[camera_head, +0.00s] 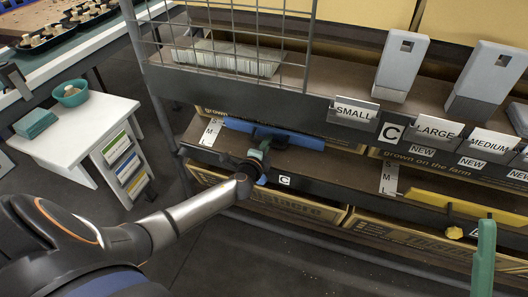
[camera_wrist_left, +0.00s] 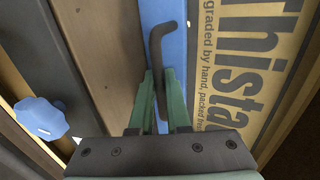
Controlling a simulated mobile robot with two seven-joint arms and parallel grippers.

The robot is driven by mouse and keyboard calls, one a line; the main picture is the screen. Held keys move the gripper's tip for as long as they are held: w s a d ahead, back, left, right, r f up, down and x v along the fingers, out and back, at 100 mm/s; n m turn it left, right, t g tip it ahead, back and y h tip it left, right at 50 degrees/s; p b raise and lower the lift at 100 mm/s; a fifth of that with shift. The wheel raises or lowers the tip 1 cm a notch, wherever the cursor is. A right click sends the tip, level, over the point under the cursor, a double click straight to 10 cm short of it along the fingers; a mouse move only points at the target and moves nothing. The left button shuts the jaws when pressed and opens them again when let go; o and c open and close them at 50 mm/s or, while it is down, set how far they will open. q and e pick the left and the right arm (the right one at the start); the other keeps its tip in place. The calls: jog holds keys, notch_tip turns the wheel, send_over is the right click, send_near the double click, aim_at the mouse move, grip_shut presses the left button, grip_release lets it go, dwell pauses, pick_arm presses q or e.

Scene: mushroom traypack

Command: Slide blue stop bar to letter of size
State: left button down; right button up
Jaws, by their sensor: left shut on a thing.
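The blue stop bar (camera_head: 290,138) lies along the upper edge of the lower shelf, below the SMALL sign. It runs lengthwise in the left wrist view (camera_wrist_left: 168,14), with a dark bent handle (camera_wrist_left: 158,65) on it. My left gripper (camera_head: 261,152) is at the bar, with its green fingers (camera_wrist_left: 156,95) closed around the handle's lower part. A size card with M (camera_head: 209,132) is at the bar's left end; its other letters are hard to read. A blue knob (camera_wrist_left: 40,118) shows on the shelf's front side.
To the right, a yellow bar (camera_head: 465,205) has its own M and L card (camera_head: 389,179). SMALL (camera_head: 355,112), LARGE and MEDIUM signs line the upper shelf edge. A wire grid (camera_head: 240,40) stands above. A green upright piece (camera_head: 484,260) is at lower right.

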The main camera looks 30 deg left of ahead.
pick_arm(q)
jog(key=shift+w+a+r, duration=0.15)
jog(key=shift+w, duration=0.4)
jog(key=shift+w+r, duration=0.1)
jog(key=shift+r, duration=0.05)
pick_arm(e)
jog(key=shift+s+a+f, duration=0.1)
jog(key=shift+f, duration=0.05)
pick_arm(q)
jog(key=shift+a, duration=0.1)
jog(key=c, duration=0.9)
grip_release()
jog(key=shift+w, duration=0.1)
jog(key=shift+s+r, duration=0.1)
jog(key=shift+s, duration=0.3)
jog(key=p+v, duration=0.3)
jog(key=v, duration=0.8)
jog(key=shift+s, duration=0.35)
pick_arm(e)
jog(key=r, duration=0.3)
jog(key=shift+d+r+n, duration=0.2)
jog(key=shift+r+n, duration=0.1)
jog(key=shift+n, duration=0.1)
